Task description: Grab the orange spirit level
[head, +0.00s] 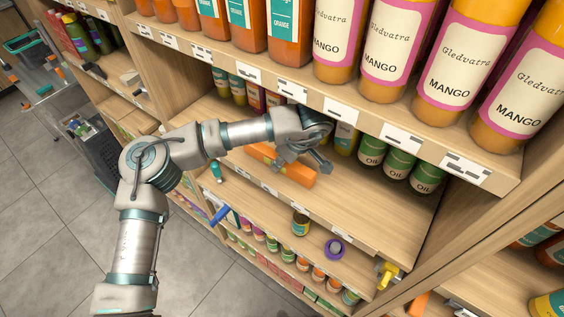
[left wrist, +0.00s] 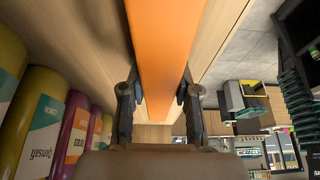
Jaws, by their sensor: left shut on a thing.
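The orange spirit level (head: 296,173) is a long orange bar at the front of the middle shelf, below the mango bottles. My left gripper (head: 304,161) reaches in from the left over it, with its fingers around the bar. In the left wrist view, the spirit level (left wrist: 160,45) runs up between the two dark fingers (left wrist: 159,95), which press on its sides. I cannot tell whether it touches the shelf. The gripper hides part of the bar. My right gripper is not in view.
Mango bottles (head: 394,45) line the upper shelf close above my left gripper. A purple roll (head: 334,249) and a small can (head: 300,224) sit on the shelf below. Open floor (head: 60,200) lies at left.

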